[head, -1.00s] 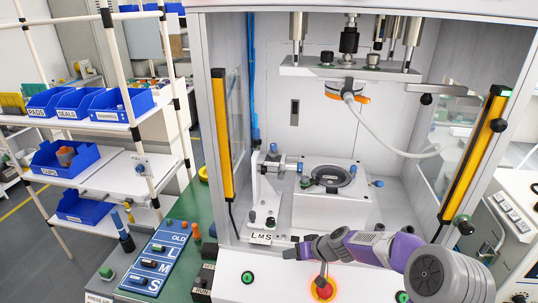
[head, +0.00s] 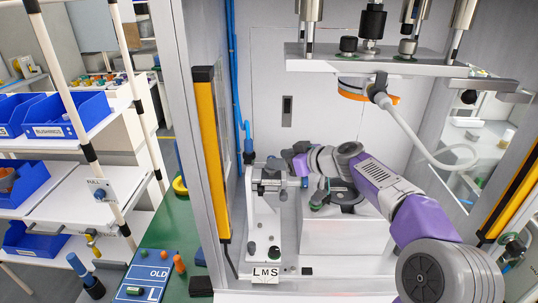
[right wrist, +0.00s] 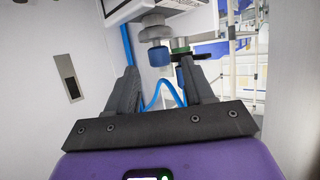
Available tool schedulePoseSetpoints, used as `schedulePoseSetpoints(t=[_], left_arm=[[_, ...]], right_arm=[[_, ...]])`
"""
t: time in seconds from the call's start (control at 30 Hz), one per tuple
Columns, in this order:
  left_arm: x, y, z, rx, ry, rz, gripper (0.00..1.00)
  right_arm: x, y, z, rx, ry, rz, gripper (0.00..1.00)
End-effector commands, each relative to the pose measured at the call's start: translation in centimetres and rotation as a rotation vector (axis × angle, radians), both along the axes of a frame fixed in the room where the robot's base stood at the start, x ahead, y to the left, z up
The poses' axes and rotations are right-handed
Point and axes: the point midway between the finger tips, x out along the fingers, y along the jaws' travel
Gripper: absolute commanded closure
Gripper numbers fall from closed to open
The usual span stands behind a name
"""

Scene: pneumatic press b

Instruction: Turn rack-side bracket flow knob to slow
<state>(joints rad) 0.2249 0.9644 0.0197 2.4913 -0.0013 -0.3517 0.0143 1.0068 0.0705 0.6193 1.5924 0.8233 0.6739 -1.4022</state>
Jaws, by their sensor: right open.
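The white rack-side bracket (head: 262,215) stands inside the press at the left, with a small horizontal cylinder (head: 268,181) at its top. An "L M S" label (head: 265,274) is at its foot. My right gripper (head: 280,163) reaches in from the right, close to the bracket's top. In the right wrist view my right gripper (right wrist: 163,78) is open and empty. My left gripper is not in view.
A round black fixture (head: 342,194) on a white block stands right of the bracket, under my right arm. The press plate (head: 400,66) hangs above. A yellow light bar (head: 212,150) edges the opening at the left. A rack with blue bins (head: 70,116) stands farther left.

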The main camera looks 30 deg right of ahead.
Motion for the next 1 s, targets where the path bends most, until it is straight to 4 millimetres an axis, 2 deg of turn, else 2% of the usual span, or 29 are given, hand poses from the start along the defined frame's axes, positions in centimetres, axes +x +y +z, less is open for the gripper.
schedulePoseSetpoints(t=[0.1, 0.3, 0.63, 0.9, 1.0], left_arm=[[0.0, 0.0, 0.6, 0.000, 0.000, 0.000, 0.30], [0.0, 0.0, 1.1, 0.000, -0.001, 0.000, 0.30], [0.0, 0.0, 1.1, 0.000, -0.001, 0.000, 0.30], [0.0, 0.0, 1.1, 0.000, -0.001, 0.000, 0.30], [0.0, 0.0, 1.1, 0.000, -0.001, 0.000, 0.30]], right_arm=[[1.7, 0.7, -0.6, 0.002, 0.000, 0.004, 0.48], [3.3, 1.2, -1.3, 0.001, -0.001, 0.002, 0.48], [3.7, 1.3, -1.6, -0.001, 0.000, 0.000, 0.48], [3.6, 1.3, -1.6, -0.001, 0.000, 0.000, 0.88], [3.6, 1.3, -1.6, -0.001, 0.000, 0.000, 0.99]])
